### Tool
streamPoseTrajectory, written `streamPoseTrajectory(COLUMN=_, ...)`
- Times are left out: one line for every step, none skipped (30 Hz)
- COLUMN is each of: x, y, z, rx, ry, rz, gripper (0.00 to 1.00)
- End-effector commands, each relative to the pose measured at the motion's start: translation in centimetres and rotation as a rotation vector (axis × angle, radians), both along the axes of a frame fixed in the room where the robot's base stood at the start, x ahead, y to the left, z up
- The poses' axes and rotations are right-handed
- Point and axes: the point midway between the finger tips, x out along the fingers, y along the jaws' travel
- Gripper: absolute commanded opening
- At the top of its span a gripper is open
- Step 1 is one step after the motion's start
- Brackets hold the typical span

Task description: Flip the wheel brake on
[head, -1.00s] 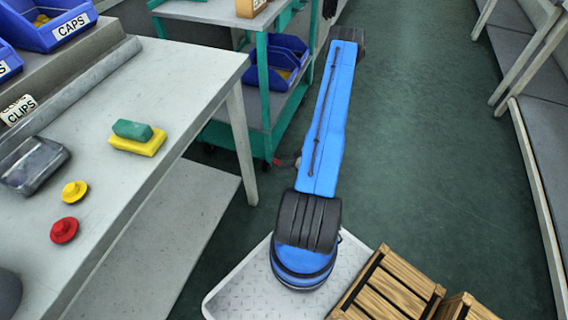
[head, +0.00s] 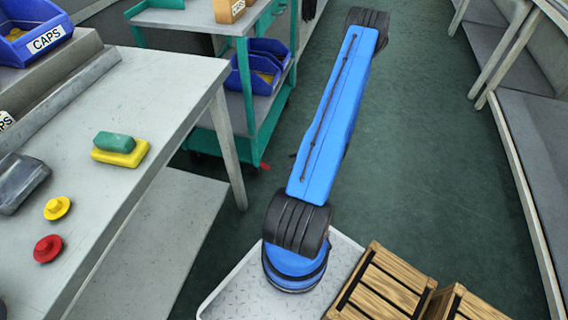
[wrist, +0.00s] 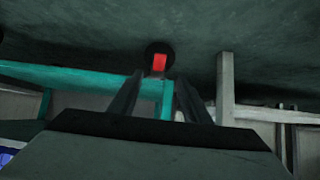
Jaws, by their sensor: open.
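The wheel brake (wrist: 159,62) is a small red tab on a dark caster wheel near the green floor, at the top middle of the wrist view. In the head view the red tab (head: 264,166) shows at the foot of the teal cart (head: 245,110), at its near right corner. My gripper (wrist: 159,80) is open and empty, with its two dark fingers apart and the red tab between and beyond their tips. I cannot tell whether a finger touches it. In the head view my blue arm hides most of the gripper.
A grey workbench (head: 150,190) stands at left with a yellow block, a green block, and yellow and red knobs on it. Its leg (head: 228,150) is close to the cart. Wooden crates (head: 380,285) are at the bottom right. The green floor right of my arm is clear.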

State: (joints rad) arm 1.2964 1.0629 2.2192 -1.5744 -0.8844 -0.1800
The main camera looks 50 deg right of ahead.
Motion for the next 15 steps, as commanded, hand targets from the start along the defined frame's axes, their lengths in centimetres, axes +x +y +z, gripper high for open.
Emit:
streamPoseTrajectory(x=-0.6, y=-0.3, z=0.5, rx=-0.002, ry=0.0, rz=-0.002, gripper=0.44)
streamPoseTrajectory(x=-0.9, y=-0.5, z=0.8, rx=-0.003, ry=0.0, rz=-0.002, gripper=0.44)
streamPoseTrajectory(x=-1.3, y=-0.6, z=1.1, rx=-0.002, ry=-0.001, rz=-0.001, gripper=0.44)
streamPoseTrajectory(x=-1.5, y=-0.7, z=1.3, rx=-0.002, ry=-0.001, rz=-0.002, gripper=0.44)
streamPoseTrajectory(x=-1.7, y=-0.8, z=1.5, rx=-0.001, ry=0.0, rz=-0.002, gripper=0.44)
streamPoseTrajectory(x=-1.9, y=-0.8, z=1.7, rx=-0.001, ry=0.0, rz=-0.001, gripper=0.44)
streamPoseTrajectory(x=-2.0, y=-0.9, z=1.8, rx=-0.001, ry=-0.001, rz=0.0, gripper=0.44)
streamPoseTrajectory(x=-2.2, y=-0.9, z=1.9, rx=-0.002, ry=0.0, rz=0.0, gripper=0.44)
streamPoseTrajectory(x=-2.3, y=-1.0, z=2.0, rx=-0.002, ry=0.0, rz=0.0, gripper=0.44)
streamPoseTrajectory(x=-2.3, y=-1.0, z=2.0, rx=-0.002, ry=0.0, rz=0.0, gripper=0.44)
streamPoseTrajectory(x=-2.4, y=-1.0, z=2.1, rx=-0.002, ry=0.0, rz=0.0, gripper=0.44)
streamPoseTrajectory(x=-2.4, y=-1.1, z=2.1, rx=-0.002, ry=0.0, rz=0.0, gripper=0.44)
streamPoseTrajectory(x=-2.5, y=-1.0, z=2.1, rx=-0.002, ry=0.0, rz=0.0, gripper=0.44)
streamPoseTrajectory(x=-2.5, y=-1.0, z=2.1, rx=-0.002, ry=0.0, rz=0.0, gripper=0.44)
streamPoseTrajectory(x=-2.5, y=-1.0, z=2.1, rx=-0.001, ry=0.001, rz=0.001, gripper=0.44)
